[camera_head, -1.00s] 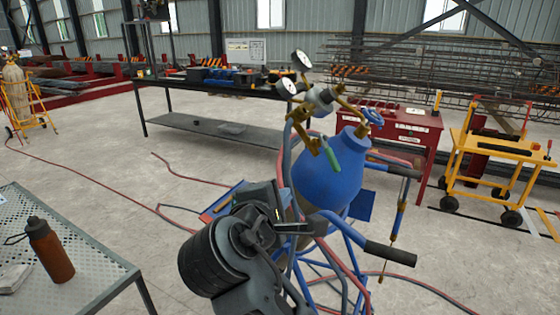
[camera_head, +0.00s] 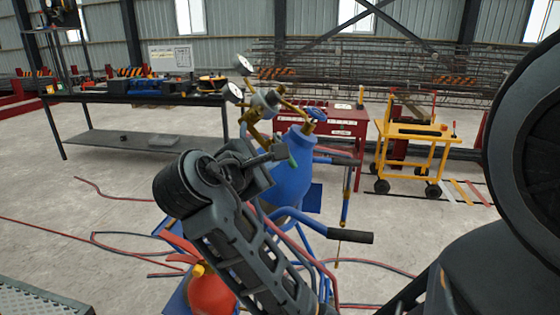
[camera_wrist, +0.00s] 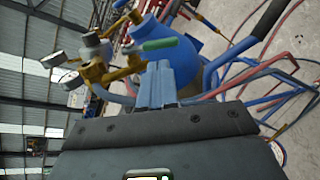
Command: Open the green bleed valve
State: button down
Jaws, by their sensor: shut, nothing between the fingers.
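The green bleed valve lever (camera_head: 293,158) belongs to the brass regulator (camera_head: 262,104) on top of the blue gas cylinder (camera_head: 292,172). In the head view my arm covers most of the lever, leaving only a small green part beside my gripper (camera_head: 283,152). In the wrist view the green lever (camera_wrist: 160,44) lies just past the tips of my gripper (camera_wrist: 158,68), roughly crosswise to them. The fingers are together and empty. Whether they touch the lever I cannot tell. The brass regulator (camera_wrist: 97,70) shows left of the fingers.
Two round gauges and a blue handwheel (camera_head: 316,113) stick out near the regulator. Red and blue hoses run down the cylinder's cart, whose handle (camera_head: 350,236) points right. A yellow cart (camera_head: 412,131) stands at the right.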

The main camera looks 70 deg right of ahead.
jog(key=x, duration=0.6)
jog(key=shift+d, duration=0.15)
